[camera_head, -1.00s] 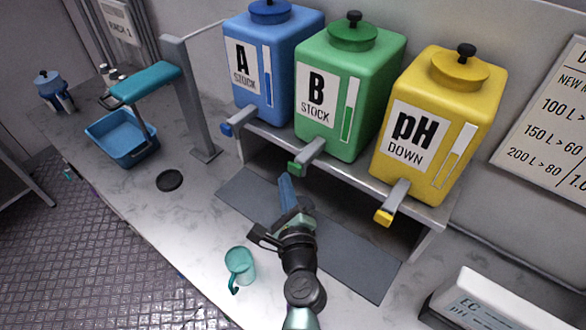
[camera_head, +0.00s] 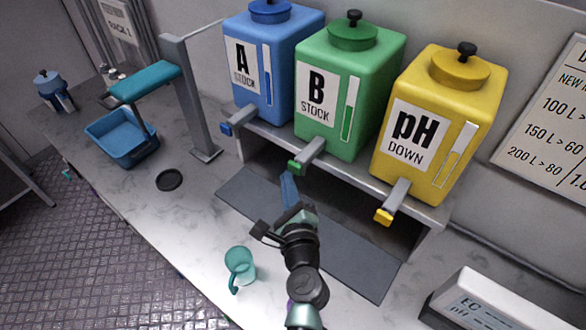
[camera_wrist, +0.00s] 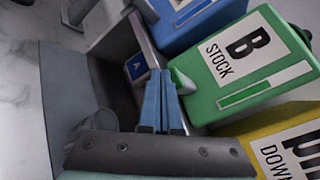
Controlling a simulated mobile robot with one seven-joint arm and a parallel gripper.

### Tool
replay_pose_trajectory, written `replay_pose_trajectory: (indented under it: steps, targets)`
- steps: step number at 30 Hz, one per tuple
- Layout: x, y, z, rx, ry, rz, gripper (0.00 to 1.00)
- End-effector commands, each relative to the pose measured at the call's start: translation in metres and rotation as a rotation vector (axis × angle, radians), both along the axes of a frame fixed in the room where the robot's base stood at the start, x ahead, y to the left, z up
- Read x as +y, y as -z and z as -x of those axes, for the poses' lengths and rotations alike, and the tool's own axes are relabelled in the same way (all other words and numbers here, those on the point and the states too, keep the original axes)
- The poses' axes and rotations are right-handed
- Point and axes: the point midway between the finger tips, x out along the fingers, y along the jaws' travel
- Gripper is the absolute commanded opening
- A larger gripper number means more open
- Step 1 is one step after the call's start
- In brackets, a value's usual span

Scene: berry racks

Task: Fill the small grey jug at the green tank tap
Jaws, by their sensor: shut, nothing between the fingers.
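The green tank (camera_head: 335,130), labelled B STOCK, stands in the middle of the raised shelf. Its tap (camera_head: 310,152) points forward with a green lever end (camera_head: 295,167); the lever also shows in the wrist view (camera_wrist: 183,82). My gripper (camera_head: 287,176) is shut and empty, its blue fingers just below the green lever. In the wrist view my fingertips (camera_wrist: 161,74) are close beside the lever; whether they touch is unclear.
A teal jug (camera_head: 240,264) stands on the counter left of my arm. Blue (camera_head: 262,105) and yellow (camera_head: 450,130) tanks flank the green one. A dark mat (camera_head: 245,195) lies below the taps. A black disc (camera_head: 169,180) and blue basin (camera_head: 118,150) are left.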

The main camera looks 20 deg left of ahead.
Motion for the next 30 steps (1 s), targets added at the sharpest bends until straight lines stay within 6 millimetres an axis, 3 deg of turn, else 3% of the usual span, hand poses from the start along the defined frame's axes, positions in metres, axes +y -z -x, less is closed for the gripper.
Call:
replay_pose_trajectory:
  steps: [30]
  targets:
    - [-0.0030,0.0005,-0.0084,0.001,0.001,0.000,0.00]
